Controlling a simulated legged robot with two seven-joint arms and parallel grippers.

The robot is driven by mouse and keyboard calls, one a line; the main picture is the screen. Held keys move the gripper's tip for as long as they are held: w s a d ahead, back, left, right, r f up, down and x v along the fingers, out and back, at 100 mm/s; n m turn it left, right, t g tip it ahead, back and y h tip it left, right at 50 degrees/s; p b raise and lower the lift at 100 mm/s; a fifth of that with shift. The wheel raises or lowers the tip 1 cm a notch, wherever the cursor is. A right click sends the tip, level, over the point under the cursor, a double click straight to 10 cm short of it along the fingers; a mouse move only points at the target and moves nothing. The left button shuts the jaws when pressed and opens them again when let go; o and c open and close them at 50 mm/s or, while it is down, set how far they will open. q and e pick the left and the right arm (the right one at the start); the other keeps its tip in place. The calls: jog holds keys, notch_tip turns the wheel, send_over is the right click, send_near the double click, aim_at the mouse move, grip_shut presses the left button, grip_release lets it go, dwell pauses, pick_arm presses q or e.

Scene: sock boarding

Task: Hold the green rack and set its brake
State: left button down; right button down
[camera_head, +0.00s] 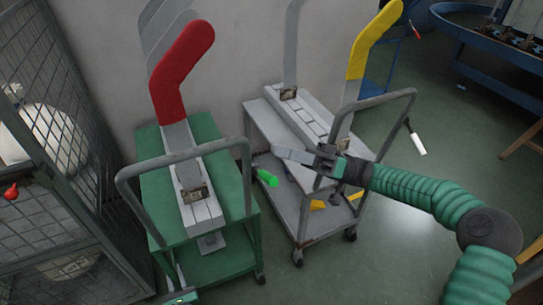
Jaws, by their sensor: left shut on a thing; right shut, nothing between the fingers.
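The green rack (162,205) stands left of centre with a grey U-shaped push handle (185,154) at its front. A board on its top wears a red sock (182,68). My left gripper (178,278) shows only partly at the bottom edge, against the rack's lower front left. It is shut on the rack there; the exact grip spot is hard to make out. My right gripper (279,153) is shut and empty, to the right of the green rack, in front of the grey rack's top as seen here. I cannot make out the brake.
A grey rack (262,118) on castors stands right of the green one, with a yellow sock (370,42) on a board. A bright green object (267,178) shows between them. A wire cage (75,190) stands close on the left. Open floor (350,272) lies at front right.

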aim_at(264, 175)
jog(key=shift+s+a+f, duration=0.4)
jog(key=shift+s+f, duration=0.2)
jog(key=shift+f, duration=0.05)
jog(key=shift+s+a+f, duration=0.35)
jog(key=shift+s+f, duration=0.2)
jog(key=shift+f, duration=0.1)
jog(key=shift+f, duration=0.1)
